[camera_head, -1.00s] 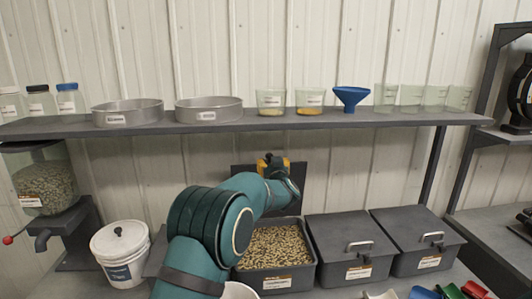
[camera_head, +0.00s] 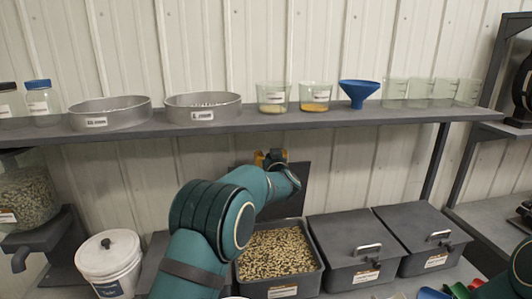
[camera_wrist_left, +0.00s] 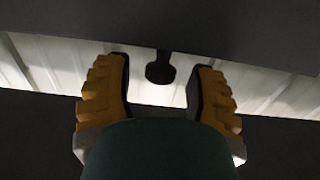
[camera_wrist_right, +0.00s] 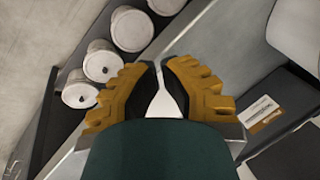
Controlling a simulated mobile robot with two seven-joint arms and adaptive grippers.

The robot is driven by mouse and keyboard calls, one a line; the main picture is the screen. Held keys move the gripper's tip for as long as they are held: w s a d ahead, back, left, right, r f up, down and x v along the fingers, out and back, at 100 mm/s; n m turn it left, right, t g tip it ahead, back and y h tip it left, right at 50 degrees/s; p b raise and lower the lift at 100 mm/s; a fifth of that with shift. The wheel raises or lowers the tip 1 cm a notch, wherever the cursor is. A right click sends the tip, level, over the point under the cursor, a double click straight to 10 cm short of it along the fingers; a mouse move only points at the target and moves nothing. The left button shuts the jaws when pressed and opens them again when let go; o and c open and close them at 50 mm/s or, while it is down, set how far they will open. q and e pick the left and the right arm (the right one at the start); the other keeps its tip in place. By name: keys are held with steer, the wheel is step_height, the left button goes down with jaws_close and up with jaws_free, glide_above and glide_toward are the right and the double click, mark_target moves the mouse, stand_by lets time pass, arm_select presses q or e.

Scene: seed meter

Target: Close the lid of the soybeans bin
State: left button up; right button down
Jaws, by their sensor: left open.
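The open bin (camera_head: 277,278) holds tan bean-like grains (camera_head: 275,252); its label is too small to read. Its dark lid (camera_head: 290,190) stands upright behind it, against the wall side. My left gripper (camera_head: 270,158) is at the upper part of the raised lid, mostly hidden by my arm. In the left wrist view the left gripper (camera_wrist_left: 163,80) is open, with a dark knob-like piece (camera_wrist_left: 160,70) between its fingertips; I cannot tell whether they touch it. My right gripper (camera_wrist_right: 157,63) has its fingertips close together, with nothing seen between them.
Two closed bins (camera_head: 352,254) (camera_head: 420,240) stand right of the open one. A white bucket (camera_head: 108,262) stands at left. A shelf (camera_head: 250,122) with pans, beakers and a blue funnel (camera_head: 359,92) runs above the lid. Scoops lie at the front right.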

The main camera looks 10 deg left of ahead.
arm_select(q)
steer(key=shift+w+a, duration=0.15)
steer(key=shift+w, duration=0.25)
arm_select(e)
steer(key=shift+w+a, duration=0.35)
steer(key=shift+a, duration=0.05)
arm_select(q)
steer(key=c, duration=0.7)
jaws_close()
steer(key=shift+r, duration=0.1)
arm_select(e)
steer(key=shift+f, duration=0.1)
